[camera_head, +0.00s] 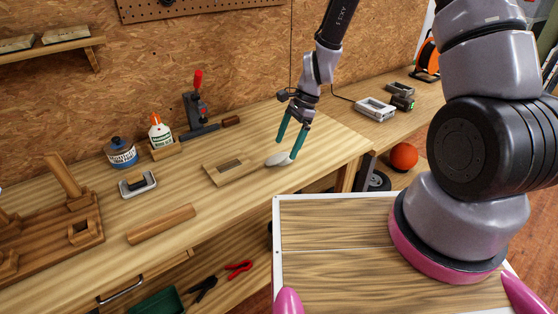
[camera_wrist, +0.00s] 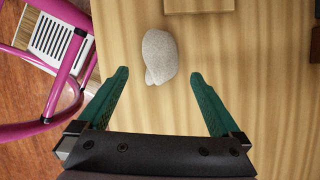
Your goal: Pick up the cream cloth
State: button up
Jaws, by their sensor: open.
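The cream cloth (camera_head: 278,159) is a small, pale, folded or crumpled lump on the wooden workbench, near its front edge. In the wrist view the cloth (camera_wrist: 159,56) lies ahead of the fingertips, roughly centred between them. My gripper (camera_head: 289,153) has green fingers and points down at the bench beside the cloth. In the wrist view the gripper (camera_wrist: 160,74) is open with nothing between its fingers. In the head view one finger stands close to the cloth; I cannot tell whether it touches.
A glue bottle (camera_head: 160,132), a blue tin (camera_head: 121,153), a clamp (camera_head: 196,108) and a wooden bar (camera_head: 161,224) stand or lie farther left. The bench (camera_head: 330,135) is bare right of the gripper.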

aim_at(280, 155)
jog(key=x, duration=0.4)
jog(key=shift+s+a+f, duration=0.1)
jog(key=shift+a, duration=0.2)
jog(key=c, duration=1.3)
jog(key=shift+c, duration=0.2)
notch_tip(280, 155, up, 10)
jog(key=shift+r, duration=0.1)
